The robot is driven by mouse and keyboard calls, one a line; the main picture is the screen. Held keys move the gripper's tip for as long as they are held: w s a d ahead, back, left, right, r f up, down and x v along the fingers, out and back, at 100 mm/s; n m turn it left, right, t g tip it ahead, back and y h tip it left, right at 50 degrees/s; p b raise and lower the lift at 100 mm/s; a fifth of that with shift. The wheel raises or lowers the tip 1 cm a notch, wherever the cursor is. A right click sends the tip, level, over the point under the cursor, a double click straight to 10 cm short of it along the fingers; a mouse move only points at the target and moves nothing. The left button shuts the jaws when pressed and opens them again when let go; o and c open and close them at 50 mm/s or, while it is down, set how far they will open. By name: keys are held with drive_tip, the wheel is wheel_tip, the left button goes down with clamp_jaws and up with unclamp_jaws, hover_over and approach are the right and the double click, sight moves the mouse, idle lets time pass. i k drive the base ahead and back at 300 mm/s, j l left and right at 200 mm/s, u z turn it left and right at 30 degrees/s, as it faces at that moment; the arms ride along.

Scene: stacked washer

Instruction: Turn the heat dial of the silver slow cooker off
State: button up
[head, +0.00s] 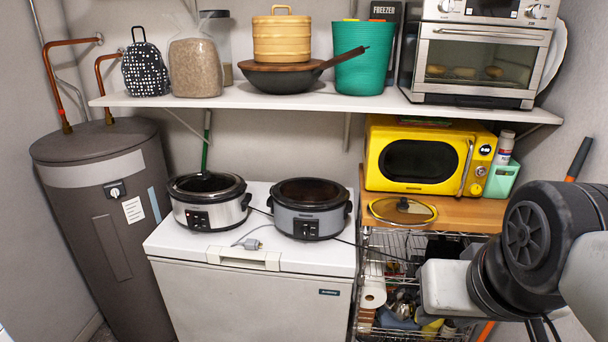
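The silver slow cooker (236,211) stands on the left of the white chest freezer's lid, with a dark pot and a glass lid on top. Its black control panel (199,219) with a small dial faces front; the dial's setting is too small to read. A second, greyer slow cooker (308,227) stands to its right with a similar panel. My arm reaches in from the right edge, well to the right of both cookers. My gripper's fingers do not show.
The chest freezer (250,300) has bare lid space in front, where a plug and cord (248,243) lie. A loaded shelf (330,100) hangs above the cookers. A water heater (105,220) stands left; a wire rack (375,265) with a yellow microwave (425,155) stands right.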

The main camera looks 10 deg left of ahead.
sight(196, 223)
drive_tip(key=u, duration=1.3)
drive_tip(key=i+j, duration=0.15)
drive_tip(key=i, duration=0.4)
drive_tip(key=i+j+z, duration=0.1)
drive_tip(key=i, duration=0.4)
